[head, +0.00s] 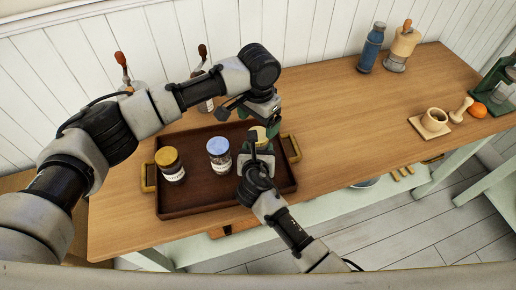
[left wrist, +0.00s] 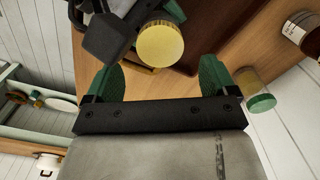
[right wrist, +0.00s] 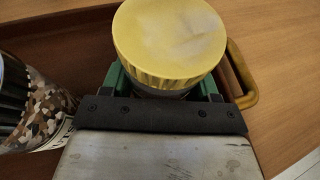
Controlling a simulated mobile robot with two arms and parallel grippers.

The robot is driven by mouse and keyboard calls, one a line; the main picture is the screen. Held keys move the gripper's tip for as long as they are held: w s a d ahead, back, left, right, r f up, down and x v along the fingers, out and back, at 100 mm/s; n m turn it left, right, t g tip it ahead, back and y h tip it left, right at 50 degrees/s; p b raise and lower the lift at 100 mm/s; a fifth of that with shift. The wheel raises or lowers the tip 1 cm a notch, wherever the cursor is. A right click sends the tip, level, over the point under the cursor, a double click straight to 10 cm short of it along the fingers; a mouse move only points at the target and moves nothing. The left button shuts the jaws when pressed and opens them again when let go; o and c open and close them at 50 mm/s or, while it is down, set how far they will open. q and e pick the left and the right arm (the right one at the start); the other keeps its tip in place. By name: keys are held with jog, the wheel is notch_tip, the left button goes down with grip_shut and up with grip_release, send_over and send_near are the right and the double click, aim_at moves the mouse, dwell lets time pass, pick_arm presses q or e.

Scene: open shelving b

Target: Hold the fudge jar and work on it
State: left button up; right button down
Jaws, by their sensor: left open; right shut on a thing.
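A jar with a yellow lid (head: 259,131) is held over the right part of the brown tray (head: 190,206). Its label is hidden, so I cannot read whether it is fudge. In the right wrist view its round lid (right wrist: 170,42) fills the top middle. My right gripper (right wrist: 165,85) is shut on this jar, below the lid. My left gripper (left wrist: 160,75) is open, with its green fingers apart. In the left wrist view the yellow lid (left wrist: 160,44) lies just past and between the fingertips, with no visible contact.
A gold-lidded jar (head: 172,173) and a blue-lidded jar (head: 219,163) stand in the tray. A blue bottle (head: 371,50), a wooden grinder (head: 402,47), a mortar (head: 434,120) and an orange fruit (head: 476,110) stand to the right. The table's middle right is clear.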

aim_at(258, 147)
pick_arm(q)
jog(key=shift+s+d+r+n, duration=0.1)
jog(key=shift+d+r+n, duration=0.2)
jog(key=shift+r+n, duration=0.45)
jog(key=shift+a+r+n, duration=0.3)
jog(key=shift+r+n, duration=0.55)
jog(key=shift+r, duration=0.05)
jog(key=shift+f, duration=4.05)
